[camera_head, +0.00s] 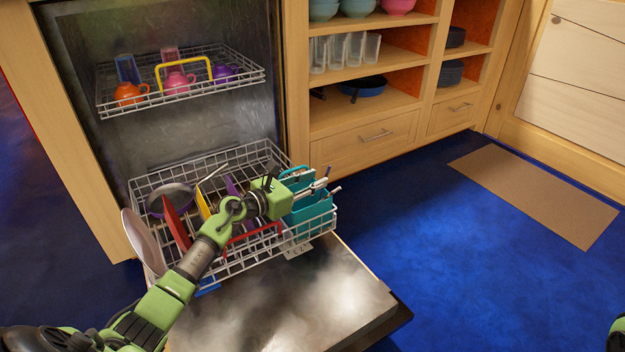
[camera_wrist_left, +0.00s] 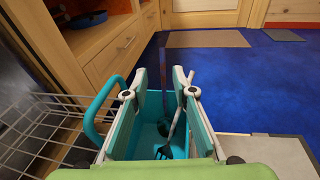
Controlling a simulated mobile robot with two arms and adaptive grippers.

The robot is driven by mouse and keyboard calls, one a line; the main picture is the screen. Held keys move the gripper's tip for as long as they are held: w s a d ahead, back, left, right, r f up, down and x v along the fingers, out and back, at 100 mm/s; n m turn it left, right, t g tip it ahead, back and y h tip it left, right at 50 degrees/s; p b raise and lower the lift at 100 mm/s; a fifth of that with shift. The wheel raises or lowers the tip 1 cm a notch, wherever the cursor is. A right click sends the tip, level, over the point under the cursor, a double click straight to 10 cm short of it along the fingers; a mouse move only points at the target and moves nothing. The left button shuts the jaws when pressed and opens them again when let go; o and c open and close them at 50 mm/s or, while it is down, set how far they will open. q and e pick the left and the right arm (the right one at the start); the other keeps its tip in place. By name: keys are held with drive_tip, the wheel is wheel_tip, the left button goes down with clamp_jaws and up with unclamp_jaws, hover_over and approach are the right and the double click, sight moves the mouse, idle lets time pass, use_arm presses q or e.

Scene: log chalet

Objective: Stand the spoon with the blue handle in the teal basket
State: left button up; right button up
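The teal basket (camera_head: 312,213) sits at the right end of the dishwasher's lower rack; its inside wall also shows in the left wrist view (camera_wrist_left: 152,103). My left gripper (camera_head: 318,182) is over it. Its fingers are open, with a gap between them in the left wrist view (camera_wrist_left: 160,80). A dark utensil, seemingly the spoon with the blue handle (camera_wrist_left: 163,85), stands upright in the basket between the fingers, apparently touching neither. A grey fork-like utensil (camera_wrist_left: 174,128) leans beside it. Handle colours are hard to tell.
The lower rack (camera_head: 262,152) also holds a pan (camera_head: 172,197), plates and a red board. The upper rack (camera_head: 225,82) holds cups. The open door (camera_head: 290,305) lies below.

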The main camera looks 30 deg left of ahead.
use_arm(q)
wheel_tip(320, 180, up, 10)
idle(0.6)
drive_tip(key=shift+d, duration=0.1)
idle(0.6)
